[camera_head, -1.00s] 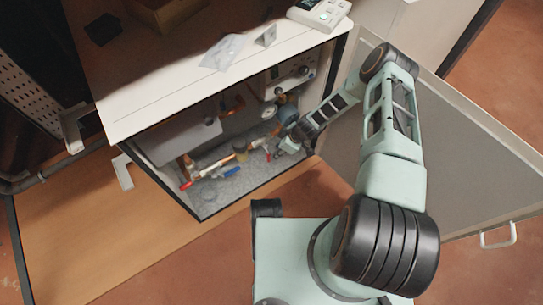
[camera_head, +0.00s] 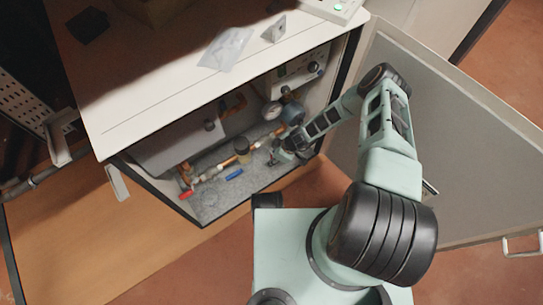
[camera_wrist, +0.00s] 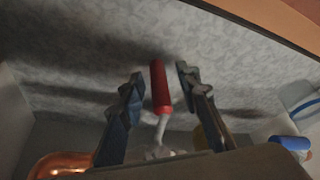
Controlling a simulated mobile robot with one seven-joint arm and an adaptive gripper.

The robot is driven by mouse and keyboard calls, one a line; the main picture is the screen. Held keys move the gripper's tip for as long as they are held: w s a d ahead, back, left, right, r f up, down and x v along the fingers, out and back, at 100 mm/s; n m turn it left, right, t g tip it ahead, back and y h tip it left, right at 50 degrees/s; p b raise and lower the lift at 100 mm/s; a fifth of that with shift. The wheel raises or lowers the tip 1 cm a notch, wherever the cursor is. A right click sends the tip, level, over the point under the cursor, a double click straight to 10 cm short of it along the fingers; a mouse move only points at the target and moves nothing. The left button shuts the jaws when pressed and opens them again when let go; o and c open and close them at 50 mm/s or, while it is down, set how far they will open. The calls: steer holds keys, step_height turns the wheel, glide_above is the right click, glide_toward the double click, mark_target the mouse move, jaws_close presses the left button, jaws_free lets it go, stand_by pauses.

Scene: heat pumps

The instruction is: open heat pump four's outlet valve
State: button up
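A red valve handle (camera_wrist: 160,88) on a pale metal stem stands between the two fingers of my gripper (camera_wrist: 161,90) in the wrist view. The fingers are apart, with a gap visible on both sides of the handle. In the head view my gripper (camera_head: 275,157) is low inside the open heat pump cabinet (camera_head: 345,75), at the right end of the pipework. The handle between my fingers is hidden or too small to make out there. Another red handle (camera_head: 186,194) and a blue handle (camera_head: 234,174) sit further left. No number on the unit is readable.
The cabinet's open door (camera_head: 450,130) spreads to the right of my arm. Copper pipes (camera_head: 185,171), a round gauge (camera_head: 272,111) and a grey box (camera_head: 180,145) fill the cabinet. In the wrist view a blue part (camera_wrist: 290,143) lies right and copper (camera_wrist: 65,165) lower left.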

jaws_close()
stand_by(0.4)
